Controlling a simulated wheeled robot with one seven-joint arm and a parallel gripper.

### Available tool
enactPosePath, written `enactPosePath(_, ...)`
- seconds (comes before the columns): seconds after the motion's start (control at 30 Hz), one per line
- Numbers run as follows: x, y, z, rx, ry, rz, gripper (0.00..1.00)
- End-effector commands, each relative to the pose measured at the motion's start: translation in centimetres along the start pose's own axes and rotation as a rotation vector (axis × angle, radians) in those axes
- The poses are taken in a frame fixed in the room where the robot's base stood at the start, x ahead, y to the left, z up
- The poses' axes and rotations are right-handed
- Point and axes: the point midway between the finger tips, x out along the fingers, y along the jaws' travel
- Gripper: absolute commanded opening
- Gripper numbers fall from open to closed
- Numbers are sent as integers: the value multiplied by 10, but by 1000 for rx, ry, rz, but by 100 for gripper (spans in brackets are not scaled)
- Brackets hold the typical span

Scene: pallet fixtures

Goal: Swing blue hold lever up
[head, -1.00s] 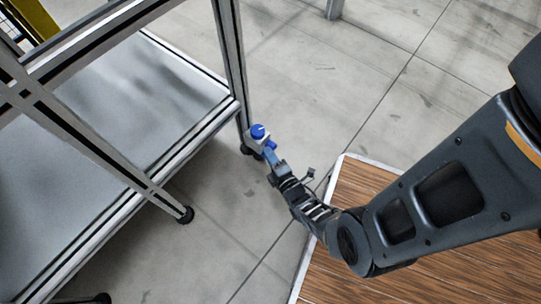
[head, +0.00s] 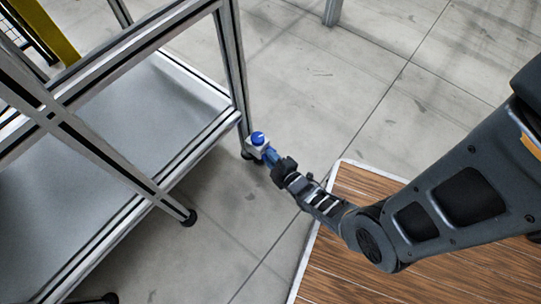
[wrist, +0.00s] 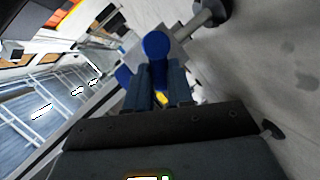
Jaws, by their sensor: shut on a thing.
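The blue hold lever (wrist: 157,47) has a round knob end and sits on a small light-grey block (head: 256,148) at the lower end of the frame's corner post. In the head view the lever's blue round top (head: 258,138) shows above the block. My gripper (head: 268,156) reaches the block from the lower right. In the wrist view my gripper (wrist: 161,88) has one finger on each side of the lever's blue arm and is shut on it. The fingers hide part of the lever. A small yellow mark (wrist: 162,98) shows between them.
The metal frame with a grey shelf (head: 150,120) fills the left side; its corner post (head: 236,70) stands close to the block. A wooden platform (head: 350,240) with a pale edge lies at lower right. Grey floor (head: 320,90) behind is open.

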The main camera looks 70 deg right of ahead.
Motion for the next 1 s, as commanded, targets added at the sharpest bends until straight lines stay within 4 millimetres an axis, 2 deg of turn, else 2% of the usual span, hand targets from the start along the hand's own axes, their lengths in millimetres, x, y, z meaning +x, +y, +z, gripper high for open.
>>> enactPosePath(0.2,-2,10,0,182,34,-79,0)
enactPosePath(1.0,2,24,19,819,143,-344,0)
